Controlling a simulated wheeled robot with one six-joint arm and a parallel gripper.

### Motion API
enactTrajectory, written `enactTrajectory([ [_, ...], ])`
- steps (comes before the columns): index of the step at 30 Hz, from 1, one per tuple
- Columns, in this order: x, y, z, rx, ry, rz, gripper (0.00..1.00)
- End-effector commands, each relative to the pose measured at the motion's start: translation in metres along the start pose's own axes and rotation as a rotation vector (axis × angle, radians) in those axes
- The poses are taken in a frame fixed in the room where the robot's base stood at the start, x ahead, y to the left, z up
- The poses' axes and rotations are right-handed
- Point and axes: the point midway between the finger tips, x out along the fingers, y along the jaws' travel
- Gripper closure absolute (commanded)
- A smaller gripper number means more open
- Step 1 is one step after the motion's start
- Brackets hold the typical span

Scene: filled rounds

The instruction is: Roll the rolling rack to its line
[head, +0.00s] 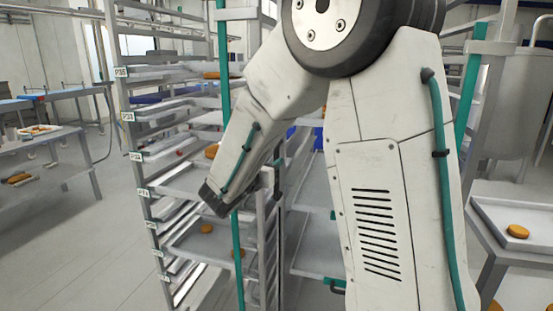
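A tall metal rack with grey posts and upright teal bars (226,70) stands close in front of me; I take it for the rolling rack. My arm covers most of its middle. Grey shelves (310,195) show behind the arm. The dark end of my arm, where my gripper (213,198) is, lies at the left teal bar, overlapping it in the picture. I cannot tell whether it touches or grips the bar, and no separate fingers are clear. The rack's wheels and a floor line are not visible.
A labelled shelf rack (125,95) with trays and round orange-brown pieces stands at the left, close to the teal bar. A table (40,141) is farther left. A tray (520,215) with a round piece is at right. Grey floor (70,250) is clear at lower left.

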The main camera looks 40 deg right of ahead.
Motion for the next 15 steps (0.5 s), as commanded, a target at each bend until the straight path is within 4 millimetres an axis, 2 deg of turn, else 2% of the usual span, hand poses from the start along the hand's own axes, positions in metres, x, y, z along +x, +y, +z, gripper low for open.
enactTrajectory([
  [3,0.020,-0.001,0.000,0.001,0.001,-0.004,0.66],
  [7,0.034,-0.001,0.000,0.002,0.001,-0.003,0.66],
  [15,0.041,-0.001,0.000,0.002,0.001,-0.001,0.66],
])
